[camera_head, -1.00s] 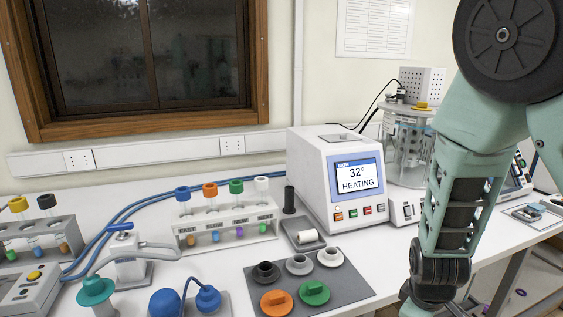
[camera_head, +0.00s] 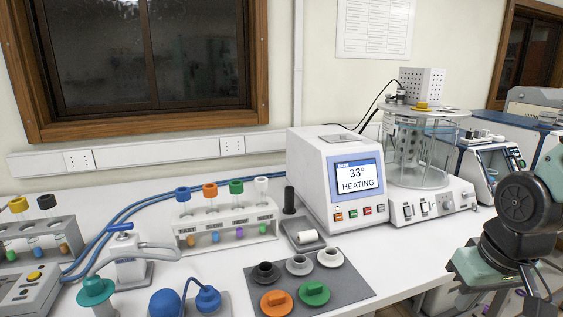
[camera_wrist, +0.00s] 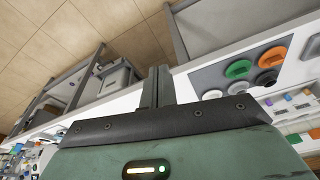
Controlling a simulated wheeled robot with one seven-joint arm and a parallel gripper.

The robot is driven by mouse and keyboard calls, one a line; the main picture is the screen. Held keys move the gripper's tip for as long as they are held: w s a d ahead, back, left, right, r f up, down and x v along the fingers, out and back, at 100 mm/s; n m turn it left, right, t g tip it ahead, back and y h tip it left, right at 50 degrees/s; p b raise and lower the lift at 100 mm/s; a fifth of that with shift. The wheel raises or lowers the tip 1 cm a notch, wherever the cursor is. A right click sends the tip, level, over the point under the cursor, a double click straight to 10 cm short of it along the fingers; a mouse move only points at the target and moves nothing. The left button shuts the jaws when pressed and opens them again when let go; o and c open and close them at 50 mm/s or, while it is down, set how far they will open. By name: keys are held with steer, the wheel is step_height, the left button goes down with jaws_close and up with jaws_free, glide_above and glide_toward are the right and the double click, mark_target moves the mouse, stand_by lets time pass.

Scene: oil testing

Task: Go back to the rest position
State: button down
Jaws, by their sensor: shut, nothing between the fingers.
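My arm (camera_head: 515,225) is folded low at the right edge of the head view, beside the bench's right part. I cannot make out the fingertips there. In the wrist view my gripper (camera_wrist: 157,86) shows with its two dark fingers together and nothing between them. Its fingers point past the bench edge, with the tiled floor beyond. The grey mat (camera_head: 345,284) with orange, green, grey and black caps lies on the bench, apart from my gripper.
The heating unit (camera_head: 335,182) reads 33°, HEATING. A clear glass bath (camera_head: 422,150) stands right of it. A white rack (camera_head: 225,232) holds tubes with coloured caps. A blue instrument (camera_head: 482,165) stands at the back right. The bench front (camera_head: 400,293) is bare beside the mat.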

steer(key=s+a+r+n+g, duration=0.2)
steer(key=s+a+n, duration=0.5)
steer(key=s+a, duration=0.5)
steer(key=a, duration=0.4)
steer(key=shift+s, duration=0.4)
